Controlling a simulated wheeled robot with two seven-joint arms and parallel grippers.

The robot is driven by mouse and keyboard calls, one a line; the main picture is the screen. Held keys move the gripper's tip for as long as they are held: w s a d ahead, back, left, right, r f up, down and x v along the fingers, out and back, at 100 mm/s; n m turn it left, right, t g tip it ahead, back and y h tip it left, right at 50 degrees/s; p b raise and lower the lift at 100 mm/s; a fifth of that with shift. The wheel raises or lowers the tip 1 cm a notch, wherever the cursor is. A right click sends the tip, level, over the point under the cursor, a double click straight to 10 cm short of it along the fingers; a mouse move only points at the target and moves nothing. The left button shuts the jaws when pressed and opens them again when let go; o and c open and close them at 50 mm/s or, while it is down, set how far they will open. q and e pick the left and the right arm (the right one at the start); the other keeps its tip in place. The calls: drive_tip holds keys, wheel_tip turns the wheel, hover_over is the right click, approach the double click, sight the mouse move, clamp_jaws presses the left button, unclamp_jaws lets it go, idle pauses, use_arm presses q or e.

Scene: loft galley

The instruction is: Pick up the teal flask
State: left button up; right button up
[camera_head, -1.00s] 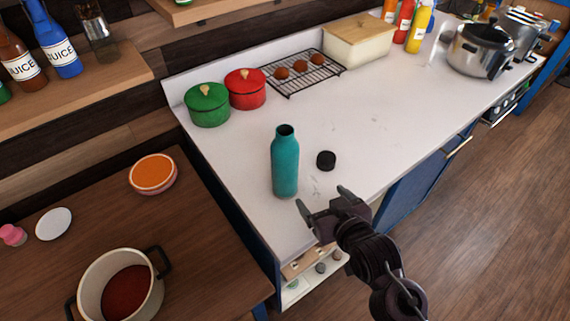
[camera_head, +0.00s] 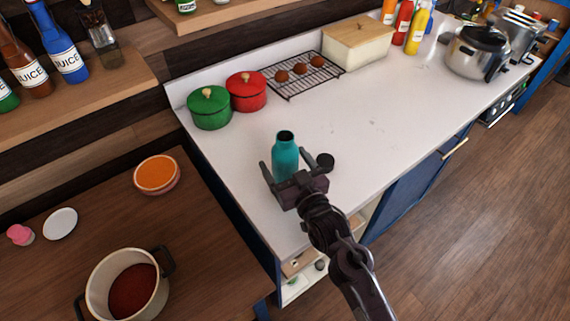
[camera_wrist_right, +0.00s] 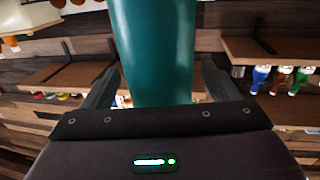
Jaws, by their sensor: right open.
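The teal flask (camera_head: 286,154) stands upright and uncapped on the white counter (camera_head: 350,137) in the head view. My right gripper (camera_head: 288,163) is open, with one finger on each side of the flask; its palm hides the flask's lower part. In the right wrist view the flask (camera_wrist_right: 152,50) fills the middle between the two spread fingers, with a gap visible at each side. A black cap (camera_head: 325,160) lies on the counter just right of the gripper, partly hidden by the right finger. My left gripper is not in view.
Green (camera_head: 209,108) and red (camera_head: 246,92) lidded pots stand behind the flask. A cooling rack (camera_head: 290,91) with buns is further back. A wooden table at left holds a cream pot (camera_head: 98,284) and an orange-topped bowl (camera_head: 157,173). The counter's middle right is clear.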

drive_tip(key=shift+w+a, duration=0.15)
drive_tip(key=shift+w, duration=0.25)
drive_tip(key=shift+f, duration=0.1)
drive_tip(key=shift+s, duration=0.1)
drive_tip(key=shift+c, duration=0.3)
drive_tip(key=c, duration=1.2)
drive_tip(key=shift+c, duration=0.6)
drive_tip(key=shift+r, duration=0.2)
